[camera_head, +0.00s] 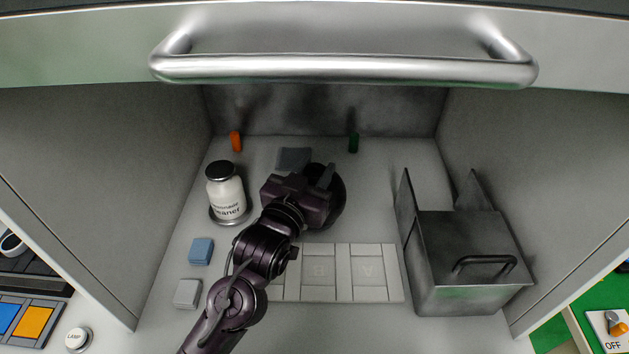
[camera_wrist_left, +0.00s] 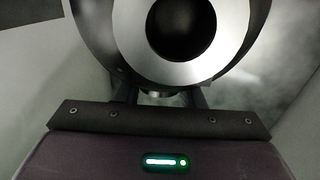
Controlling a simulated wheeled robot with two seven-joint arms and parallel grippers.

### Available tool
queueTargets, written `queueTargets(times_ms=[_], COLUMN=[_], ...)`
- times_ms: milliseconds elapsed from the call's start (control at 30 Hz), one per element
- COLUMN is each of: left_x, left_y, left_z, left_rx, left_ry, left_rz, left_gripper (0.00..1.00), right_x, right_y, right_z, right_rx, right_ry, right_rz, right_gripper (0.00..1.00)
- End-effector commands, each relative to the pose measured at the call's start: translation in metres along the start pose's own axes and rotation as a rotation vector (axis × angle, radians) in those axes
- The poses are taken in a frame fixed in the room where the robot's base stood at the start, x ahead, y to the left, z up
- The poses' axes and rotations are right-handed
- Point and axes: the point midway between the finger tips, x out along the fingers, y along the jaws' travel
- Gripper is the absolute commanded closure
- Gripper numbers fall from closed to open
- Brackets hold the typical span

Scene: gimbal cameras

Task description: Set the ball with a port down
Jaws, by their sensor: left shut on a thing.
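The ball with a port (camera_head: 338,203) is dark and round, and sits at the end of my left gripper (camera_head: 322,182) inside the hood. My left gripper is shut on it. In the left wrist view the ball (camera_wrist_left: 95,35) fills the top, with a pale ring (camera_wrist_left: 130,45) around a dark round port (camera_wrist_left: 180,25) facing the camera. My gripper hides most of the ball in the head view. I cannot tell whether the ball touches the floor of the hood. My right gripper is not in view.
A white cleaner bottle (camera_head: 226,190) stands at left. Blue (camera_head: 201,251) and pale (camera_head: 187,293) blocks lie in front. A lettered panel (camera_head: 345,295) lies under my arm. A metal box (camera_head: 470,285) stands right. A handle bar (camera_head: 340,69) crosses above. Floor behind the box is clear.

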Motion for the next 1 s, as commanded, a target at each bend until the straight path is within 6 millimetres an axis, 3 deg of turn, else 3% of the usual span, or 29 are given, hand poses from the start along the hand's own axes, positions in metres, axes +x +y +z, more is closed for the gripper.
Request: queueTargets(times_ms=[167, 567, 600, 733, 1000], left_x=[0.0, 0.0, 0.0, 0.0, 0.0], left_y=[0.0, 0.0, 0.0, 0.0, 0.0], left_z=[0.024, 0.029, 0.029, 0.029, 0.028], left_rx=[0.0, 0.0, 0.0, 0.0, 0.0], left_ry=[0.0, 0.002, -0.001, -0.001, 0.0], left_rz=[0.0, 0.0, 0.0, 0.0, 0.0], left_gripper=[1.0, 1.0, 0.6, 0.43, 0.43], right_x=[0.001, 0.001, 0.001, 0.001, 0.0], right_y=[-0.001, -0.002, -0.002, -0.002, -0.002], right_z=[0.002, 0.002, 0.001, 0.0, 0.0], right_rx=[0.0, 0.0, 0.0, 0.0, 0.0], right_ry=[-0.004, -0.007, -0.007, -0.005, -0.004], right_rz=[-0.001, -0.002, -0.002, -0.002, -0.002], right_gripper=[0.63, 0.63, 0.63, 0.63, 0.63])
